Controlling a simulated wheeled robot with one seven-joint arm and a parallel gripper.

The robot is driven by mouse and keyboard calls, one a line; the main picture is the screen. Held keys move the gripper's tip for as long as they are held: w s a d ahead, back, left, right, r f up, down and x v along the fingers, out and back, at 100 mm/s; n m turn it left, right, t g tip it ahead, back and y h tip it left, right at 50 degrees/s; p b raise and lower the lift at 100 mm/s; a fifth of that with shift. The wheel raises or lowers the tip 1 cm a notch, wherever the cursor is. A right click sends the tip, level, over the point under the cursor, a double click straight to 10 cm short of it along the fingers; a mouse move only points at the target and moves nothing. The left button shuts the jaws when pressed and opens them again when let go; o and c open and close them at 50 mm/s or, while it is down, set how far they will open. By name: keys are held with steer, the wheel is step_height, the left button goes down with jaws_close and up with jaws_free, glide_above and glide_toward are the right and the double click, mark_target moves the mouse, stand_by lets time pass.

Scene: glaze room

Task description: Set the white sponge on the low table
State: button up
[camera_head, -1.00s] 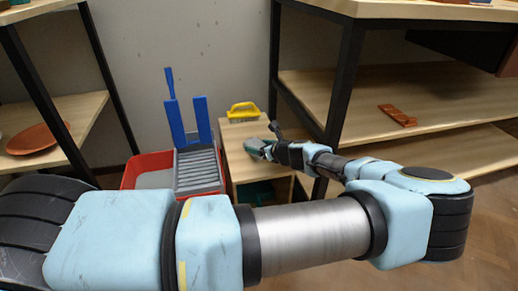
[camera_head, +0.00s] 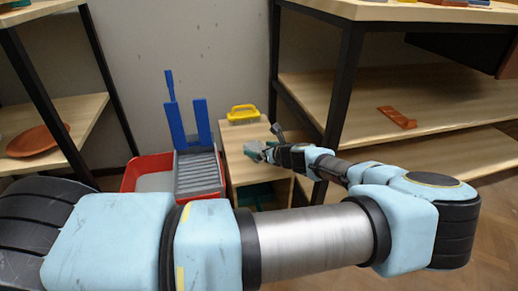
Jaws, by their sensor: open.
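The low table (camera_head: 237,172) is a small light-wood stand against the wall, left of the tall dark-legged shelf unit. My gripper (camera_head: 251,151) is over its top, reaching in from the right, and is open. The gripper is small in the picture, and its grey-green fingertips blend with what is around them. I cannot make out a white sponge for certain; it may be hidden at or behind the fingers. A yellow brush-like thing with a loop handle (camera_head: 243,113) lies at the back of the table top.
A red bucket (camera_head: 130,174) with a grey wringer (camera_head: 198,173) and blue uprights stands close left of the low table. A shelf unit (camera_head: 335,80) rises to the right, its post near my arm. A teal thing (camera_head: 255,196) is inside the low table.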

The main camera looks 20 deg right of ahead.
steer(key=p+v, duration=0.2)
steer(key=v, duration=0.9)
steer(key=w+a+n+g+y, duration=0.1)
steer(key=a+n, duration=0.1)
steer(key=a, duration=0.2)
steer(key=w+a+f+n+g+y, duration=0.1)
steer(key=a+n+g, duration=0.1)
steer(key=a, duration=0.3)
steer(key=w+a+n+g+y, duration=0.1)
steer(key=w+a+n+g, duration=0.1)
steer(key=a+n, duration=0.2)
steer(key=shift+a+f+y, duration=0.2)
steer(key=shift+f+y, duration=0.1)
steer(key=shift+f, duration=0.05)
steer(key=a+r+n+g, duration=0.1)
steer(key=a+n+g, duration=0.3)
steer(key=a+n, duration=0.4)
steer(key=s+a+r+n+g+h, duration=0.1)
steer(key=s+a+r+n+h, duration=0.2)
steer(key=a+r+n, duration=0.5)
steer(key=s+a+r+n+g+h, duration=0.1)
steer(key=s+a+r+n+h, duration=0.1)
steer(key=a+r+n, duration=0.7)
steer(key=shift+s+a+r+h, duration=0.3)
steer(key=shift+s+r+h, duration=0.15)
steer(key=shift+r, duration=0.25)
step_height(320, 180, up, 29)
steer(key=p, duration=2.9)
